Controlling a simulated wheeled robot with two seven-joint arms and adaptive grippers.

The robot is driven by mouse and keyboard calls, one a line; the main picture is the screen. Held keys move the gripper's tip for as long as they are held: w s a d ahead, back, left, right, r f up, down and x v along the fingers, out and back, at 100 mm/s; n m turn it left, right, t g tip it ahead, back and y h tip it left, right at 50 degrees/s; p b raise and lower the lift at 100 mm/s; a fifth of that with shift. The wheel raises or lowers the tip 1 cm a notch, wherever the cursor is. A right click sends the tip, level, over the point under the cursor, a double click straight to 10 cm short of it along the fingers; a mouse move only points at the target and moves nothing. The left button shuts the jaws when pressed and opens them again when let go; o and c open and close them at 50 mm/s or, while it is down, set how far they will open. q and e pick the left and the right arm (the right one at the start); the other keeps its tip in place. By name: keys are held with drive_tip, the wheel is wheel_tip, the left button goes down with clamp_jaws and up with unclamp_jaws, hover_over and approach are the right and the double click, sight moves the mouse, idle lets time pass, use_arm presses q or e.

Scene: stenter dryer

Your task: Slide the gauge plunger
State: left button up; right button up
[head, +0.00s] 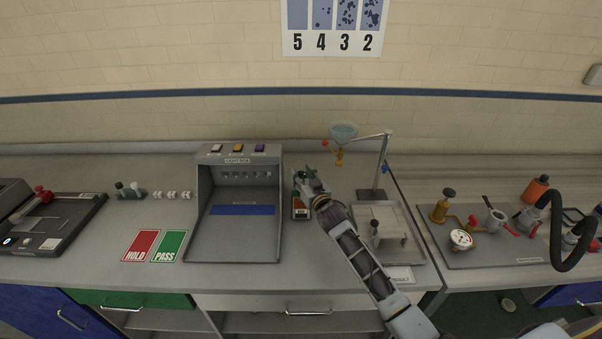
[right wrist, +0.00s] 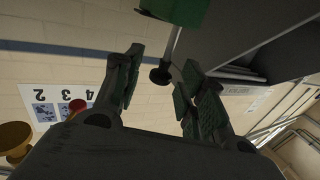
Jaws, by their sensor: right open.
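A small handheld unit (head: 301,209) with a dark and red face lies on the bench just right of the light box. It may be the gauge, but it is small and partly covered by my right gripper. My right gripper (head: 305,178) is above its far end, coming from the lower right. In the right wrist view a green block (right wrist: 180,9) carries a thin metal rod with a black round knob (right wrist: 160,76), which looks like the plunger. The knob shows between the open fingers (right wrist: 158,88); I cannot tell whether either touches it. My left gripper is out of view.
The grey light box (head: 238,252) stands close on the left. A plate with valves and a dial (head: 461,239) is farther right. Bench front is clear.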

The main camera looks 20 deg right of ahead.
drive_tip(key=shift+w, duration=0.65)
clamp_jaws()
